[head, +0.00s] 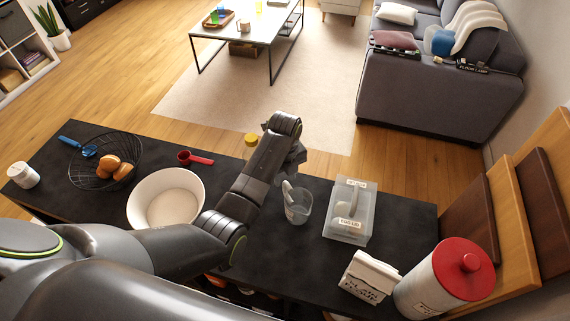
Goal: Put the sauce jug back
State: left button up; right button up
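A clear jug-like vessel (298,206), which looks like the sauce jug, stands upright on the dark counter (275,260). A pale curved part, perhaps its handle, rises at its left side. My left arm reaches in from the left, and its gripper (296,158) is just beyond and above the jug. The wrist hides most of the fingers, so I cannot tell their opening or whether they touch anything. My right gripper is not in view.
A lidded translucent box (351,212) stands right of the jug. A white bowl (166,199), wire basket (104,160) and red scoop (195,158) are left of it. Flour bag (367,278) and red-lidded canister (447,279) stand front right. A yellow-topped item (251,140) is partly behind my arm.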

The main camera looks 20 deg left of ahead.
pick_arm(q)
notch_tip(320, 180, up, 5)
jog(key=shift+r, duration=0.15)
dwell(0.8)
